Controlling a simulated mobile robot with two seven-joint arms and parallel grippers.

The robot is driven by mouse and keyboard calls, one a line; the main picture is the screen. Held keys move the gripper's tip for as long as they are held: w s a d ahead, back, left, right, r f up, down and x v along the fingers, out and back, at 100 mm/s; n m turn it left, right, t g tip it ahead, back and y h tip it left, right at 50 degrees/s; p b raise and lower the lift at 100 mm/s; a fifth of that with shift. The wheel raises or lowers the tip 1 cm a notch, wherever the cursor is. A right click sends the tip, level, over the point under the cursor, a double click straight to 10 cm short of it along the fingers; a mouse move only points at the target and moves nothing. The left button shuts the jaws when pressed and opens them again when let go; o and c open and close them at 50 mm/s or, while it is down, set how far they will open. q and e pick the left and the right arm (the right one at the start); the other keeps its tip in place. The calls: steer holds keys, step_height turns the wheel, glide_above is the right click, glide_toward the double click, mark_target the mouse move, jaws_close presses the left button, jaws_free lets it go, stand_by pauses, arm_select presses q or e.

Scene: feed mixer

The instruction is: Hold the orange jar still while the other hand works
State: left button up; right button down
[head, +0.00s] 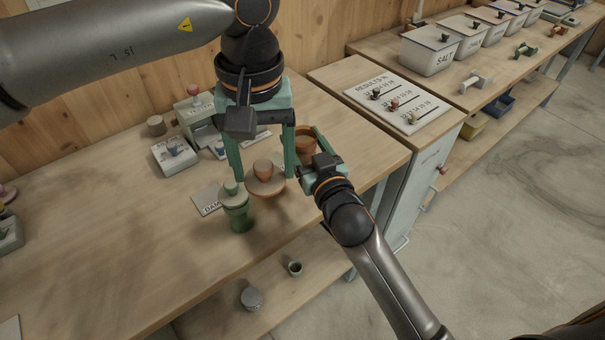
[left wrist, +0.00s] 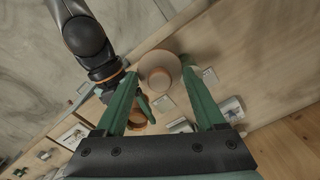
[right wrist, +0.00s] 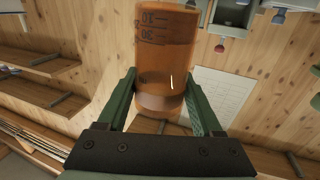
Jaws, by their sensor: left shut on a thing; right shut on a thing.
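The orange jar (head: 306,140) is see-through amber with measuring marks, standing near the right end of the bench. My right gripper (head: 318,150) is shut around it from the side. In the right wrist view the jar (right wrist: 165,60) fills the space between the fingers. My left gripper (head: 264,178) points down just left of the jar, shut on a terracotta round piece (head: 265,187), a wide disc with a smaller knob-like part on top. The left wrist view shows this piece (left wrist: 158,72) at the fingertips, and the jar (left wrist: 137,120) beyond the left finger. The jar's inside is hidden.
A green jar (head: 238,217) with a green stopper stands close to the left fingers. A results board (head: 393,102) is on the cabinet at right.

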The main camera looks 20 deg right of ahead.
arm_select(q)
steer(key=shift+f+b, duration=0.6)
steer(key=shift+f, duration=0.15)
arm_select(e)
step_height(320, 180, down, 7)
steer(key=shift+r, duration=0.2)
arm_select(q)
steer(key=shift+f, duration=0.2)
arm_select(e)
steer(key=shift+f, duration=0.2)
arm_select(q)
steer(key=shift+r, duration=0.1)
arm_select(e)
steer(key=shift+c, duration=0.2)
jaws_free()
steer(key=shift+r, duration=0.1)
